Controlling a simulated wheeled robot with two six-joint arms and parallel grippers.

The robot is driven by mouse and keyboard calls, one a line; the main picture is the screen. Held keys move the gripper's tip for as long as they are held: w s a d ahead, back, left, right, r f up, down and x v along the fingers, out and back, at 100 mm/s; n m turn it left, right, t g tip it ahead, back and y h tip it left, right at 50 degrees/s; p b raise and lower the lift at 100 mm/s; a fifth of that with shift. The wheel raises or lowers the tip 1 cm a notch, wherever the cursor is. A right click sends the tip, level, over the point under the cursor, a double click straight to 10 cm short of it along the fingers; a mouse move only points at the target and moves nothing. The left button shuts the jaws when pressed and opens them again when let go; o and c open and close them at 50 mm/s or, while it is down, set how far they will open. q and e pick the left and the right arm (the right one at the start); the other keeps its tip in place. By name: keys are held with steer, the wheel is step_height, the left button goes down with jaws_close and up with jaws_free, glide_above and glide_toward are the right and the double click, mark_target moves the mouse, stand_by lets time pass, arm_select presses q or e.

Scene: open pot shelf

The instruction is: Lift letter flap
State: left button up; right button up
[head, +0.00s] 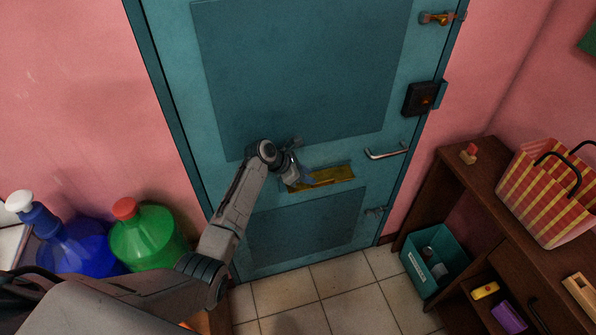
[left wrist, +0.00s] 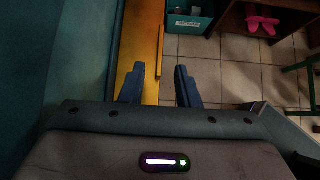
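The brass letter flap (head: 330,177) is a yellow strip set across the teal door (head: 380,180), between its two dark panels. My left gripper (head: 303,181) is at the left end of the flap and hides that end. In the left wrist view, the flap (left wrist: 146,45) runs away as a yellow band with a thin raised edge along its right side. The two blue fingers of my left gripper (left wrist: 159,80) stand apart with nothing seen clamped between them. The left finger overlaps the yellow band; whether it touches cannot be told. My right gripper is not in view.
A door handle (head: 386,154) and a dark lock box (head: 421,98) are on the door's right side. A brown shelf (head: 470,190) with a striped bag (head: 547,195) and a teal bin (head: 434,260) stands right. Green (head: 148,240) and blue (head: 75,250) bottles stand left. Floor tiles before the door are clear.

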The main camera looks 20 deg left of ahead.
arm_select(q)
steer(key=shift+v, duration=2.35)
